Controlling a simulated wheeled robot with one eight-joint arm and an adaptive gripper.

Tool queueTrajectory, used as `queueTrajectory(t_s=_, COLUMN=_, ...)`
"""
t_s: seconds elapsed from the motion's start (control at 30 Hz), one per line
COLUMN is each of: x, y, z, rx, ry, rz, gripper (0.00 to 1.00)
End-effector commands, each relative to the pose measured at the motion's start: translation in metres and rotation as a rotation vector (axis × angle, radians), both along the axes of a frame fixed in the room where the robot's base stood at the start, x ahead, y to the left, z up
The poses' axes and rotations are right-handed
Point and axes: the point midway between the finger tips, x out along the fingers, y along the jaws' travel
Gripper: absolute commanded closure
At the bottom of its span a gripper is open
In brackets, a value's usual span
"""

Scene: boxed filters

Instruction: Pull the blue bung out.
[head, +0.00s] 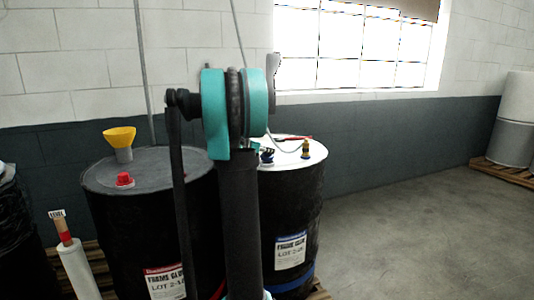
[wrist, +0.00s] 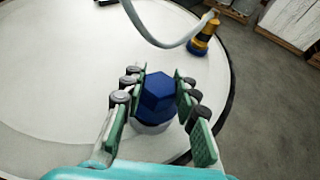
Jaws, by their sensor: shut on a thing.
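The blue bung (wrist: 157,92) is a hexagonal plug with a darker blue flange, over the white top of the right drum (wrist: 60,105). A pale round part shows under the flange; I cannot tell whether the bung is seated or raised. My gripper (wrist: 159,84) is shut on the bung, with one green-padded finger on each side. In the head view the bung (head: 267,158) shows small on the right drum (head: 313,152), just right of my arm, which hides part of that lid.
A brass fitting (wrist: 204,42) with a grey hose (wrist: 150,38) stands on the same lid; the fitting also shows in the head view (head: 306,149). The left drum (head: 95,180) carries a yellow funnel (head: 119,137) and a red bung (head: 124,180).

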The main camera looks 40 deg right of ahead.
Motion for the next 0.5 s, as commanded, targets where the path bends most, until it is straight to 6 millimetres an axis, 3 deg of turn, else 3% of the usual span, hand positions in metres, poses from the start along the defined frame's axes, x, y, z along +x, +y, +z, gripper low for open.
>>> queueTrajectory(t_s=0.5, x=0.0, y=0.0, z=0.014, rx=0.0, ry=0.0, rz=0.0, gripper=0.99)
